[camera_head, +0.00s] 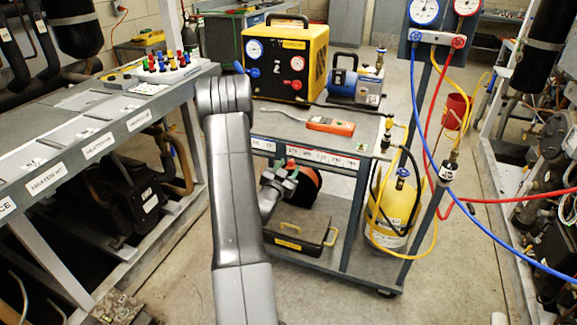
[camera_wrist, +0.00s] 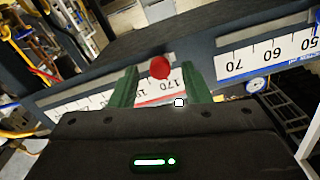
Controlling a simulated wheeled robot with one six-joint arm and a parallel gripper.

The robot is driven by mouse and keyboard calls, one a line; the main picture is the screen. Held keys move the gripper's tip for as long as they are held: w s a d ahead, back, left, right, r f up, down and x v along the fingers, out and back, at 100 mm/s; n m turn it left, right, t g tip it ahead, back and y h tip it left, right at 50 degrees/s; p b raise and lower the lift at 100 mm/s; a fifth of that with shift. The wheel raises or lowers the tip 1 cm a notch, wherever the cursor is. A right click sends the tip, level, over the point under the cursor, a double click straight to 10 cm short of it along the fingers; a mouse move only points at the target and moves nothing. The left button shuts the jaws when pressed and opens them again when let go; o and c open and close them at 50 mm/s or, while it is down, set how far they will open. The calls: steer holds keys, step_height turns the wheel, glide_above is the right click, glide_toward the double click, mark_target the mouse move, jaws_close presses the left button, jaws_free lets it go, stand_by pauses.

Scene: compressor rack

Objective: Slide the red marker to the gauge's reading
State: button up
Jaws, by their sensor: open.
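The red marker (camera_wrist: 160,68) is a round knob in front of a white scale strip (camera_wrist: 158,86) with a red edge, close to the number 170. My gripper (camera_wrist: 159,73) is open, with one green finger on each side of the knob; I cannot tell if either touches it. In the head view my gripper (camera_head: 288,170) is below the cart's front edge strip (camera_head: 320,156). Two dial gauges, one blue (camera_head: 424,11) and one red (camera_head: 467,4), hang on the manifold; their needles are too small to read.
A second scale strip (camera_wrist: 270,52) with a blue edge lies to the right in the wrist view. The cart top (camera_head: 345,120) holds an orange meter (camera_head: 331,125), a yellow unit (camera_head: 287,60) and a pump (camera_head: 356,82). Hoses and a yellow cylinder (camera_head: 392,215) stand at the cart's right.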

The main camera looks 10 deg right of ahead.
mark_target(300, 162)
steer(key=shift+w+d, duration=0.4)
steer(key=shift+w, duration=0.2)
jaws_close()
steer(key=shift+f, duration=0.1)
steer(key=shift+s+d+f+b, duration=0.15)
steer(key=shift+s+d+b, duration=0.35)
steer(key=shift+b, duration=0.35)
steer(key=shift+s+d+r+b, duration=0.25)
steer(key=shift+d+b, duration=0.15)
steer(key=shift+d, duration=0.2)
